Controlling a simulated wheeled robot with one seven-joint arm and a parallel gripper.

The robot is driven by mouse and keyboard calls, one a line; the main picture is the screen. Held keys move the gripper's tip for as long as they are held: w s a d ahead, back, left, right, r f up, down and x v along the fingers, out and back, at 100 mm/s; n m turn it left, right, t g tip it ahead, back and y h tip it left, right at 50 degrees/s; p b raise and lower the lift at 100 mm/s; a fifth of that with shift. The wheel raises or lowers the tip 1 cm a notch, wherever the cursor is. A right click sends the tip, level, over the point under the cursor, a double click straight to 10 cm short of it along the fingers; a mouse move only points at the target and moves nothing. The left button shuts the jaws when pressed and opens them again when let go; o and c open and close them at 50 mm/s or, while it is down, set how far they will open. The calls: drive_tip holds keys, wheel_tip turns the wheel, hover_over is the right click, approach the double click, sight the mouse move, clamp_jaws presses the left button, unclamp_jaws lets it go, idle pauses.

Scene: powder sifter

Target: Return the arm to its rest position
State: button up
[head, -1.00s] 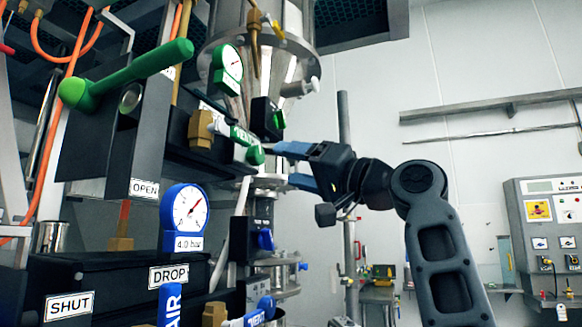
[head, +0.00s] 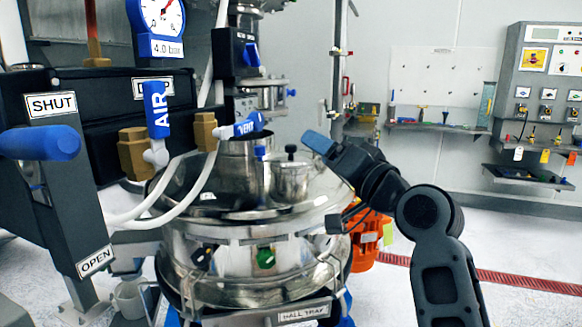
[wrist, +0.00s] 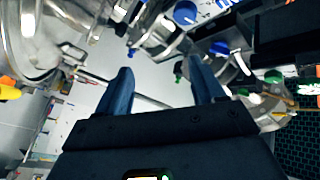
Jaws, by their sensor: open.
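My gripper (head: 322,146) is in the head view, right of the middle, at the end of my dark arm. Its blue fingers point left toward the steel sifter (head: 240,250), near a small lidded steel pot (head: 291,178) on top of it. I cannot tell how far apart they are. In the wrist view, the two blue fingers (wrist: 163,88) stand apart with nothing between them. The gripper is open and empty.
Left stand the blue AIR handle (head: 157,108), the blue VENT handle (head: 240,128) and a blue lever (head: 40,143) between SHUT and OPEN labels. A control panel (head: 545,75) hangs at the right wall. The floor (head: 530,245) at right is clear.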

drive_tip(key=s+d+f+m+h, duration=0.1)
drive_tip(key=s+d+f+h, duration=0.2)
drive_tip(key=f, duration=0.5)
drive_tip(key=s+d+f+m+h, duration=0.1)
drive_tip(key=s+d+f, duration=0.3)
drive_tip(key=f, duration=0.5)
drive_tip(key=s+d+f+h, duration=0.4)
drive_tip(key=s+f, duration=0.7)
drive_tip(key=s, duration=0.5)
drive_tip(key=s+d+f+n+g+h, duration=0.1)
drive_tip(key=s+d+f, duration=0.1)
drive_tip(key=s, duration=0.6)
drive_tip(key=s+d+f+h, duration=0.1)
drive_tip(key=s+d, duration=0.1)
drive_tip(key=s, duration=0.7)
drive_tip(key=s+r+n+g, duration=0.1)
drive_tip(key=s+r, duration=0.4)
drive_tip(key=s, duration=0.9)
drive_tip(key=shift+s+d+n+h, duration=0.2)
drive_tip(key=shift+s+n+h, duration=0.15)
drive_tip(key=shift+n, duration=0.45)
